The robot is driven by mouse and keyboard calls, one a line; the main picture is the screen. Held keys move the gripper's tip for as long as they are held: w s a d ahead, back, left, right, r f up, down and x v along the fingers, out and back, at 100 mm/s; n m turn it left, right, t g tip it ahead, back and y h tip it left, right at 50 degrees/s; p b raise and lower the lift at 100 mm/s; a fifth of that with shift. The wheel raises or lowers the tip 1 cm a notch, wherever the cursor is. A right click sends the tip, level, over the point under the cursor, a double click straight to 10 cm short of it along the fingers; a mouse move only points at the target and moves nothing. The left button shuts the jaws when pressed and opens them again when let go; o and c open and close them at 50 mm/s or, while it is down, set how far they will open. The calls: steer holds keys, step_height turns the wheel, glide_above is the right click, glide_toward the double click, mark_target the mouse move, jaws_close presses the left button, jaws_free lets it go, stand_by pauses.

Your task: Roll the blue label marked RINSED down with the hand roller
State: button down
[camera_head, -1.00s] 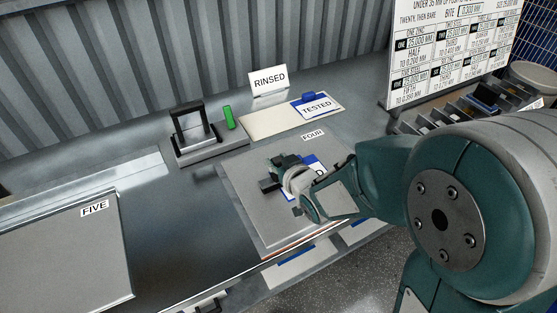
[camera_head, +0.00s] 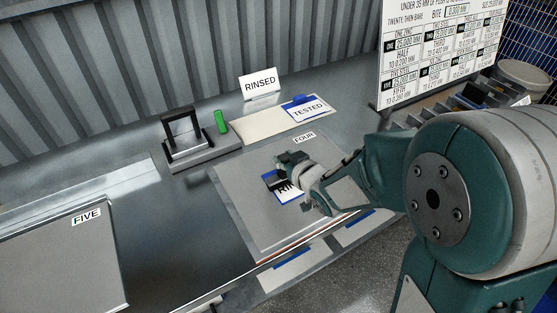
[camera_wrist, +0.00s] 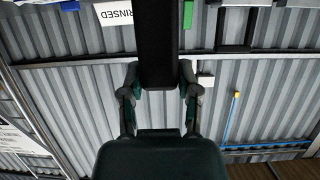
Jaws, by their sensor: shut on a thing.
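The blue-edged white label (camera_head: 284,196) lies on the grey plate marked FOUR (camera_head: 250,215). Its left part shows the letters "RI"; my gripper and arm hide the rest. My gripper (camera_head: 297,163) is low over the label's right side, shut on a dark tool that I take to be the hand roller. In the wrist view my gripper (camera_wrist: 158,88) has its fingers on either side of this dark bar (camera_wrist: 158,40). I cannot tell whether the roller touches the label.
A black frame stand (camera_head: 183,133) with a green cylinder (camera_head: 221,122) stands behind left. A RINSED sign (camera_head: 260,84) and a cream board with a TESTED label (camera_head: 307,110) are behind. Plate FIVE (camera_head: 60,260) is at left, a white chart board (camera_head: 437,50) at back right.

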steer(key=w+d, duration=0.6)
steer(key=d, duration=0.3)
steer(key=shift+w+d, duration=0.15)
stand_by(1.3)
stand_by(0.3)
steer(key=shift+s+a+f, duration=0.1)
steer(key=shift+s+a, duration=1.35)
steer(key=shift+a, duration=0.65)
steer(key=shift+s+a, duration=1.45)
steer(key=shift+a, duration=0.6)
steer(key=shift+s+a+f, duration=0.1)
steer(key=shift+s+a, duration=1.35)
steer(key=shift+a, duration=0.65)
steer(key=shift+w+d+r, duration=0.1)
steer(key=shift+r, duration=0.05)
steer(key=shift+w+d, duration=0.55)
steer(key=shift+d, duration=0.15)
steer(key=shift+w+d, duration=0.8)
steer(key=shift+d, duration=0.35)
steer(key=shift+w+d, duration=0.8)
steer(key=shift+d, duration=0.35)
